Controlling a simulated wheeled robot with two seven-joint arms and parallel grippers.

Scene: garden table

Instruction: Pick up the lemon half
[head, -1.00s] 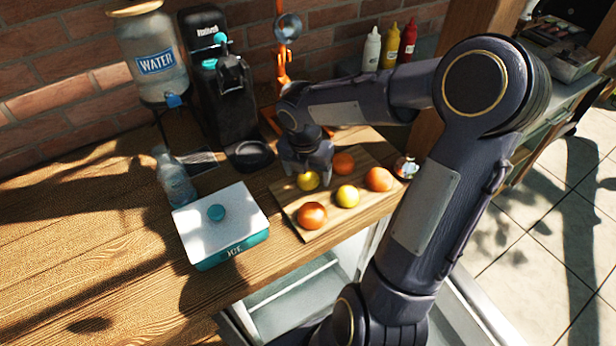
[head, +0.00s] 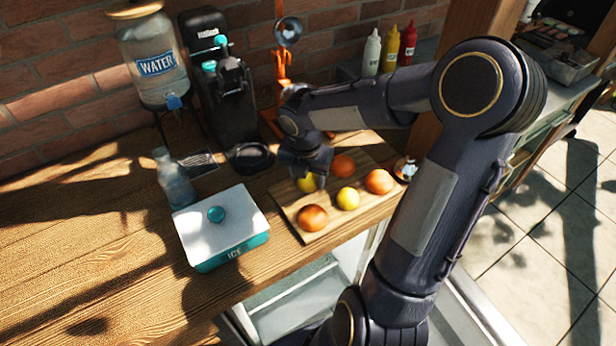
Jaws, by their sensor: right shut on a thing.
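A small yellow fruit, which looks like the lemon half (head: 306,185), is at the back left of the wooden cutting board (head: 328,226). My right gripper (head: 309,178) points down over it and is shut on it, covering its upper part. I cannot tell whether the fruit still touches the board. A second yellow fruit (head: 348,198) lies on the board to the right, apart from the gripper. My left gripper is not in view.
Orange fruits lie on the board: one at the front (head: 313,217), one at the right (head: 379,181), one behind (head: 343,165). The ice box (head: 220,228), glass bottle (head: 174,178), black machine (head: 222,90) and water dispenser (head: 154,62) stand left. The left counter is clear.

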